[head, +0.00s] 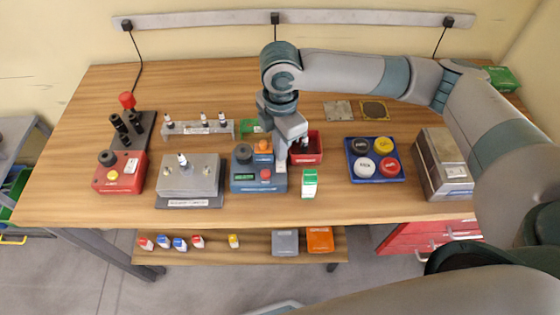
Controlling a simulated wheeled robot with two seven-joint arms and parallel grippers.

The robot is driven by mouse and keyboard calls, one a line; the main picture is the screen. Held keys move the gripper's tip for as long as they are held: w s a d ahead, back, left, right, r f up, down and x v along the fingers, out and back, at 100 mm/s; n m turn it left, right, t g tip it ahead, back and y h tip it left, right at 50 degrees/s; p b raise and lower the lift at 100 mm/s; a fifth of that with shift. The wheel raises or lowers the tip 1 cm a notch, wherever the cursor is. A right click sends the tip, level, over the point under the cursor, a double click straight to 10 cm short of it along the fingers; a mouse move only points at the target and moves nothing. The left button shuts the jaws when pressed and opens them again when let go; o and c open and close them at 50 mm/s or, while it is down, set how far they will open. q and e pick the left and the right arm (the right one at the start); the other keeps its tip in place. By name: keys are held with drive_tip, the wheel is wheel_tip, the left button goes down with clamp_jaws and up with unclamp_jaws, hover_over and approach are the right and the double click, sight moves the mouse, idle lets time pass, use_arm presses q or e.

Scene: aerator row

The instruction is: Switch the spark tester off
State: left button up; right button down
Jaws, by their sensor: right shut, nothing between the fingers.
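Two boxes with controls stand on the wooden bench, and I cannot read a label naming either as the spark tester. The blue box (245,184) has a black knob, a small green display, an orange part on top and a red button. The red box (119,180) at the left has a black knob, a yellow button and a pale label. My right gripper (282,168) points down at the right edge of the blue box, shut and empty. Its tips are small here, and I cannot tell whether they touch the box. My left gripper is out of view.
A red bin (316,149) and a green-white carton (309,184) stand close right of the gripper. A metal block (190,175) holds a plug to the left. A blue tray (358,178) with coloured caps and a metal case (444,165) are further right.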

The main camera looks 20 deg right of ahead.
drive_tip(key=shift+f, duration=0.5)
drive_tip(key=shift+s, duration=0.1)
idle(0.3)
wheel_tip(320, 180, up, 7)
drive_tip(key=p, duration=0.8)
idle(0.3)
idle(0.7)
